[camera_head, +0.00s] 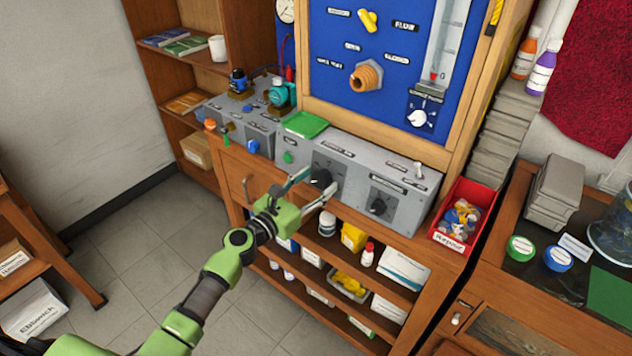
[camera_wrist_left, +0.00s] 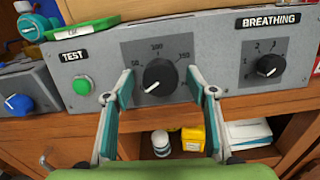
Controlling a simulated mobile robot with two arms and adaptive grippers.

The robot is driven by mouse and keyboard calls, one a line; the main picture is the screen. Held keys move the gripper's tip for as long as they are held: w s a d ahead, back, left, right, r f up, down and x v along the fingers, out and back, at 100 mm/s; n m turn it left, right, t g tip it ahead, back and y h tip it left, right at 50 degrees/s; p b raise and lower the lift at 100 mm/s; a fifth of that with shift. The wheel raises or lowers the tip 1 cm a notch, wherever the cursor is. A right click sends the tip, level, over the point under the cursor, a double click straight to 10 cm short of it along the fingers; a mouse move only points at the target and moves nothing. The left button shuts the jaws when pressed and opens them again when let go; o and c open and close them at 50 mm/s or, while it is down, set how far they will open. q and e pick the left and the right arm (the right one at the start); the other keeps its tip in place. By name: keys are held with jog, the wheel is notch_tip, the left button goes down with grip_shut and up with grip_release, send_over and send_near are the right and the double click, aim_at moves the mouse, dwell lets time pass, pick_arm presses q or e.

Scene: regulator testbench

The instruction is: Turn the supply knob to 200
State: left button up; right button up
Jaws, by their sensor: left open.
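A black round knob (camera_wrist_left: 159,77) with a white pointer line sits on a dark numbered dial plate (camera_wrist_left: 136,52) on the grey bench panel. Its pointer aims to the lower left, near the low end of the scale. It also shows in the head view (camera_head: 321,178), partly covered by my gripper. No name label for this knob is readable. My left gripper (camera_wrist_left: 158,95) is open, with one finger on each side of the knob. A gap shows between each finger and the knob in the wrist view. My right gripper is out of view.
A second black knob (camera_wrist_left: 270,66) under a BREATHING label is to the right. A green TEST button (camera_wrist_left: 82,85) and a blue knob (camera_wrist_left: 18,103) are to the left. A green tray (camera_head: 304,125) lies on the panel top. A red bin (camera_head: 439,224) stands at right.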

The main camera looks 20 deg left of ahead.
pick_arm(q)
jog(key=shift+w, duration=0.1)
jog(key=c, duration=1.1)
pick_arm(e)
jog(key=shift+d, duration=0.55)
pick_arm(q)
jog(key=shift+m, duration=0.3)
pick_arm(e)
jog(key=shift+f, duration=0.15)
